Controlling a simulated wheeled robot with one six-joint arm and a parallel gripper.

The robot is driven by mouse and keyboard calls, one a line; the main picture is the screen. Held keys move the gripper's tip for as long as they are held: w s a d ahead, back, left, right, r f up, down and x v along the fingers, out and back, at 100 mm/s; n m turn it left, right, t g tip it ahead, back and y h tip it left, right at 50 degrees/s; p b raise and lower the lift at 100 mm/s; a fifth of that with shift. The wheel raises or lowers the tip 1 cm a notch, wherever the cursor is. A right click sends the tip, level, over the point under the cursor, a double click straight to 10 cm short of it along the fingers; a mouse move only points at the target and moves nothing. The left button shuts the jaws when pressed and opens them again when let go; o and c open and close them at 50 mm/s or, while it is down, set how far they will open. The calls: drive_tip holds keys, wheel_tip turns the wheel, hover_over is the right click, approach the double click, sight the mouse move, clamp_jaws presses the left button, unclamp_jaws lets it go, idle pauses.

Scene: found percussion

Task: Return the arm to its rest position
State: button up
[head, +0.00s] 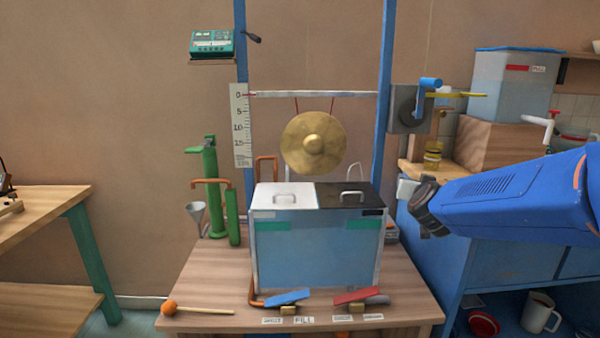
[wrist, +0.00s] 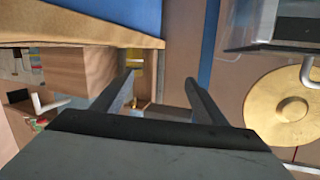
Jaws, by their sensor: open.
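My blue arm (head: 515,195) reaches in from the right edge in the head view, its dark wrist just right of the water tank. My gripper (wrist: 159,82) shows in the wrist view with its two dark fingers apart and nothing between them. In the head view its fingers cannot be made out clearly. The brass gong (head: 313,143) hangs from a bar above the clear tank (head: 317,250). The wrist view looks upside down, with the gong (wrist: 292,107) at its right side, clear of the fingers.
A mallet (head: 195,309) lies at the table's front left. Blue (head: 288,297) and red (head: 357,296) pedals sit before the tank. A green pump (head: 211,178) stands left of the tank. A crank box (head: 408,108) is on the right post. Open space lies left of the table.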

drive_tip(key=s+a+f+n+g+y, duration=0.2)
drive_tip(key=s+a+f+y, duration=0.15)
drive_tip(key=s, duration=0.55)
drive_tip(key=s+a+f+n+g+y, duration=0.25)
drive_tip(key=s+a, duration=0.25)
drive_tip(key=s, duration=0.5)
drive_tip(key=s+d+f+g, duration=0.1)
drive_tip(key=s+f+g, duration=0.1)
drive_tip(key=s, duration=0.5)
drive_tip(key=s+d+f+g+h, duration=0.1)
drive_tip(key=s+f+g, duration=0.1)
drive_tip(key=s+f, duration=0.2)
drive_tip(key=s+d+f+g, duration=0.1)
drive_tip(key=s+f+g, duration=0.1)
drive_tip(key=s, duration=0.7)
drive_tip(key=shift+s+d+f+h, duration=0.3)
drive_tip(key=shift+s+d+f, duration=0.1)
drive_tip(key=shift+f, duration=0.5)
